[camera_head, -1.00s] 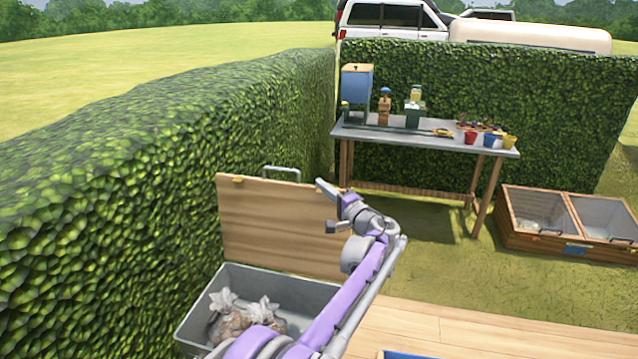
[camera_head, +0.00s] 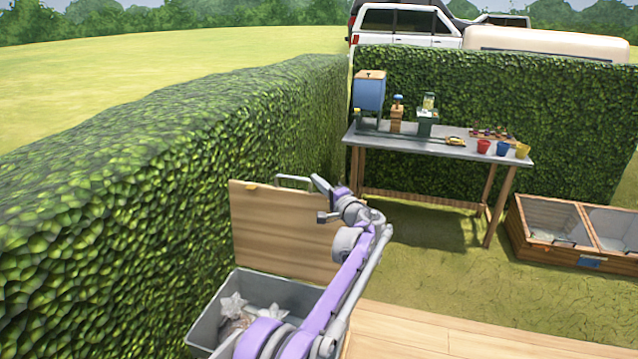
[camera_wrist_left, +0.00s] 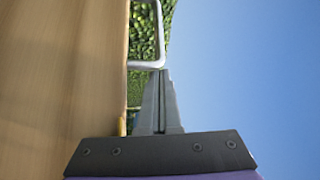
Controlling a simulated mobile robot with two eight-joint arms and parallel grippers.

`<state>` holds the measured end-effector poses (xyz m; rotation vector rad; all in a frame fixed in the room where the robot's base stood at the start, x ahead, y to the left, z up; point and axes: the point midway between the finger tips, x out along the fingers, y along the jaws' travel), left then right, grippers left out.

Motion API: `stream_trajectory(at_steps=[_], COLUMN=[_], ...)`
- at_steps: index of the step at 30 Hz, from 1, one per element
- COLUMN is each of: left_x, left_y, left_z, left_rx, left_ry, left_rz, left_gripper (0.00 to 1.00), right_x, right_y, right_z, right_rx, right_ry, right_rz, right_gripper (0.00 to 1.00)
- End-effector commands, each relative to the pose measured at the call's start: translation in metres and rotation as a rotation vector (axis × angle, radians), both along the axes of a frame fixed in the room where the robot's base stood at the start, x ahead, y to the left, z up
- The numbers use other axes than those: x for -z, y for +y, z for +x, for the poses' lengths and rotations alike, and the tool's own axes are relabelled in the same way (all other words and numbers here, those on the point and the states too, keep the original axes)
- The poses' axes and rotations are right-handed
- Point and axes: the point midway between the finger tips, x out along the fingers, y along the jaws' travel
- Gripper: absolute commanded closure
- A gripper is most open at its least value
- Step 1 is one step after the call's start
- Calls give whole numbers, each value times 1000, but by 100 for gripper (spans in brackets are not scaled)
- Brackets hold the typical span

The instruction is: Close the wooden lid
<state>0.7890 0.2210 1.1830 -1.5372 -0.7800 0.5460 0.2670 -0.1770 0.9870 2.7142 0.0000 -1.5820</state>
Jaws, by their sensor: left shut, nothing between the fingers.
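The wooden lid (camera_head: 280,228) stands upright, open, at the back of a grey bin (camera_head: 215,312) beside the hedge. A metal handle (camera_head: 293,180) sticks out from its top edge. My left gripper (camera_head: 318,184) is shut and empty near the lid's upper right corner in the head view. In the left wrist view, the shut fingers (camera_wrist_left: 163,75) reach up to the handle (camera_wrist_left: 147,64), overlapping its end; I cannot tell whether they touch. The lid's wood face (camera_wrist_left: 60,75) fills the left side there. My right gripper is out of view.
Pale bags (camera_head: 238,305) lie in the bin, partly hidden by my arm. A hedge (camera_head: 130,200) borders the left side. A work table (camera_head: 430,145) with pots stands behind, and a wooden cold frame (camera_head: 560,235) sits at right. Grass between them is open.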

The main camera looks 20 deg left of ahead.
Motion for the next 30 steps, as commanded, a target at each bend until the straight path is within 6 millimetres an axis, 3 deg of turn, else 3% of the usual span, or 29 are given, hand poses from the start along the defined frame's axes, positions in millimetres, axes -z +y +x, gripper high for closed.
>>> stream_trajectory(at_steps=[5,11,20,30], left_x=[0,0,14,61], left_y=[0,1,5,8], left_z=[-14,-51,-147,-254], left_rx=[1,0,0,0], left_ry=[-32,-129,-388,-713], left_rz=[0,-4,-13,-24], left_gripper=[100,100,100,100], right_x=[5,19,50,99], right_y=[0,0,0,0], right_z=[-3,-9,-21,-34], right_rx=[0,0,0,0], right_ry=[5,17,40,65], right_rz=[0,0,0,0], right_gripper=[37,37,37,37])
